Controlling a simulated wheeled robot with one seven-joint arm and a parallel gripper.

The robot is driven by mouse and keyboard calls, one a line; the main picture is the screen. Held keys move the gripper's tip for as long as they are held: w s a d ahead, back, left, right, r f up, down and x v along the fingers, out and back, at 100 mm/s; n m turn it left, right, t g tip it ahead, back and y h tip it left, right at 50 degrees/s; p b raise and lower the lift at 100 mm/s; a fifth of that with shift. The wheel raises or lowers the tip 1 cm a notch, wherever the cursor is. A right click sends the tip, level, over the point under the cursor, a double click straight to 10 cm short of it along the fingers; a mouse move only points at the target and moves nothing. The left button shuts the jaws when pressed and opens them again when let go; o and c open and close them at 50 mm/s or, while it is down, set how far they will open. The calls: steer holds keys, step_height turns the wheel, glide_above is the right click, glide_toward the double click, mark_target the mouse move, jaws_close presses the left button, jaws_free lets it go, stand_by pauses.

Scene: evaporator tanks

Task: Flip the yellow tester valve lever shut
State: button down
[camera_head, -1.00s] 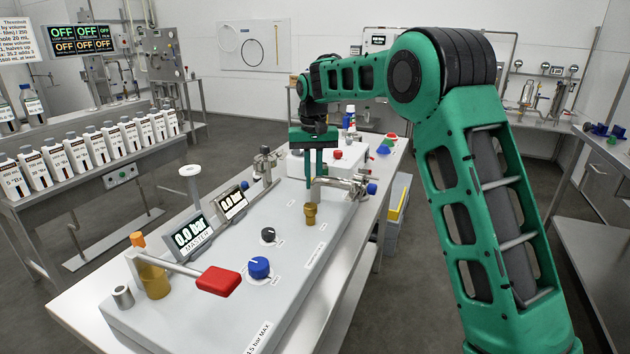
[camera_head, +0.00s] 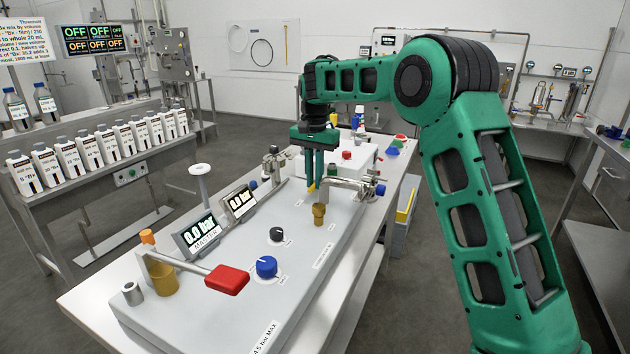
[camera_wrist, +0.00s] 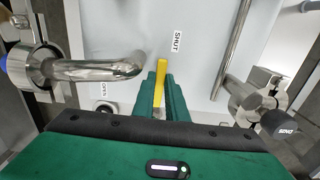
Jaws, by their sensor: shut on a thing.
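The yellow tester valve lever (camera_wrist: 158,86) stands between the two green fingers of my gripper (camera_wrist: 160,100) in the wrist view. My gripper is shut on it. The lever's free end points up the picture, just below and left of the SHUT label (camera_wrist: 176,42). The OPEN label (camera_wrist: 102,88) lies to the left of the lever. The lever's base is hidden by the fingers. In the head view my gripper (camera_head: 314,182) points down over the grey panel, and a small yellow part of the lever shows at the fingertips.
A bent steel pipe (camera_wrist: 95,70) lies close left of the fingers in the wrist view. A steel valve with a black knob (camera_wrist: 281,122) is at the right. In the head view a brass fitting (camera_head: 319,213) and a red-handled lever (camera_head: 227,280) stand on the panel (camera_head: 235,322).

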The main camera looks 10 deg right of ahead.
steer(key=c, duration=1.8)
jaws_free()
steer(key=shift+o, duration=0.2)
steer(key=shift+r, duration=0.15)
step_height(320, 180, up, 10)
steer(key=shift+r, duration=0.25)
